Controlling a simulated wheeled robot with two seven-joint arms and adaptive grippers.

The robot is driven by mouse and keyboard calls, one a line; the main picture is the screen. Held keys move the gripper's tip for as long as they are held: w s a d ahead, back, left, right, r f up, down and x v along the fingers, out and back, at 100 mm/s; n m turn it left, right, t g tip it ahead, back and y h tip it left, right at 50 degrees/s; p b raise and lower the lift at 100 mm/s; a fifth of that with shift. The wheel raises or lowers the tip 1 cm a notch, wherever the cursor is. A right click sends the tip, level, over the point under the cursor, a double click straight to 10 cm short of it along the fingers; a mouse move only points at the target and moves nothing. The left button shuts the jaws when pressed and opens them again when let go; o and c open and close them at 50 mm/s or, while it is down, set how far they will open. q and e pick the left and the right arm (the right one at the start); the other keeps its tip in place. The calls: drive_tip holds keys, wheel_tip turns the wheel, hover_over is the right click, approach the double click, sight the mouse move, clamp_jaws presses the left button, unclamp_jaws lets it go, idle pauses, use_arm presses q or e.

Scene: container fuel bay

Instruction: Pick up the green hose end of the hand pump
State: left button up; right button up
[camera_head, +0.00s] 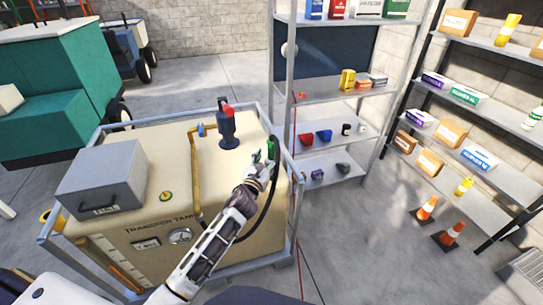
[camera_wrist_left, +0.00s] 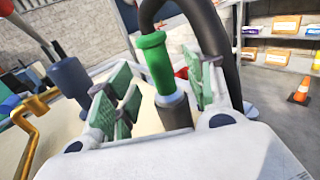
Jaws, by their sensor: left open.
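The hand pump (camera_head: 228,131), blue with a red top, stands on the beige transfer tank (camera_head: 120,215). Its blue body also shows at the left of the left wrist view (camera_wrist_left: 69,76). The green hose end (camera_wrist_left: 156,62) is upright with a dark grey part below it, and a black hose curves behind it. It shows small in the head view (camera_head: 271,149). My left gripper (camera_head: 261,162) is at the tank's right edge, beside the hose end. In the left wrist view my left gripper (camera_wrist_left: 155,98) is open, its green-padded fingers on either side of the hose end. Contact cannot be told. My right gripper is out of view.
A grey metal box (camera_head: 102,180) and a yellow pipe (camera_head: 195,165) are on the tank. A grey frame surrounds the tank. Shelves (camera_head: 330,92) with boxes stand behind and right. Floor between is clear.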

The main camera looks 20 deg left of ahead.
sight(270, 152)
use_arm(q)
drive_tip(key=shift+w, duration=0.7)
drive_tip(key=shift+w, duration=0.35)
drive_tip(key=shift+w+f, duration=0.2)
drive_tip(key=shift+w, duration=0.3)
drive_tip(key=shift+w+f, duration=0.2)
drive_tip(key=shift+w, duration=1.55)
drive_tip(key=shift+c, duration=0.4)
clamp_jaws()
